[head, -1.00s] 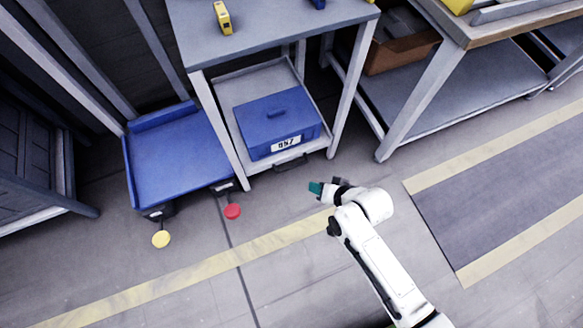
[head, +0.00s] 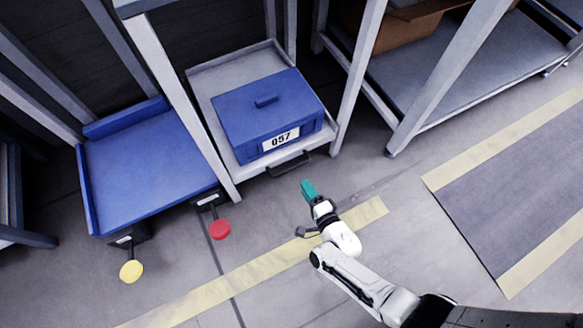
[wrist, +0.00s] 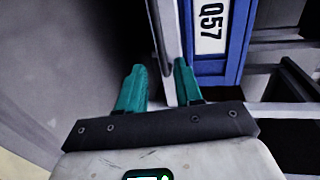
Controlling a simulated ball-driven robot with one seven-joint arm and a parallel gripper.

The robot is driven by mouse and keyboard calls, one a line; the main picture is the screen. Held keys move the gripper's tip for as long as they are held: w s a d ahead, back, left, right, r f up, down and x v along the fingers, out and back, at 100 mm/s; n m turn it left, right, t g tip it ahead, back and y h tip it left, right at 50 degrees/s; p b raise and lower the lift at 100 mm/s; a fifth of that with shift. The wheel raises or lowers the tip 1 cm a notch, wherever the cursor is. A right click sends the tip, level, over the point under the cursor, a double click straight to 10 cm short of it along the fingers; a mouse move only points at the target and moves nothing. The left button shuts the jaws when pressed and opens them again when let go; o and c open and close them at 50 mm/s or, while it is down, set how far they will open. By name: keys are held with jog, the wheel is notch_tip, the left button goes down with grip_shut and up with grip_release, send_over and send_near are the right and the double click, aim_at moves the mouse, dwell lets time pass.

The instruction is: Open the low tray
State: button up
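The low tray (head: 234,151) is a shallow grey tray under the workbench, with a black bar handle (head: 289,165) on its front. A blue lidded box (head: 262,115) labelled 057 sits in it. My gripper (head: 307,185) has teal fingers and is a little in front of and below the handle in the head view, apart from it. In the wrist view my gripper (wrist: 159,70) has a clear gap between its fingers and holds nothing. The tray's grey front edge (wrist: 166,40) shows just beyond the fingers, and the box label is upper right. The handle is hard to make out there.
Bench legs (head: 355,75) stand on both sides of the tray. The floor before the tray is clear.

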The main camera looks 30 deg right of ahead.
aim_at(293, 167)
jog(key=shift+b+x, duration=2.8)
jog(key=shift+x, duration=2.45)
grip_shut()
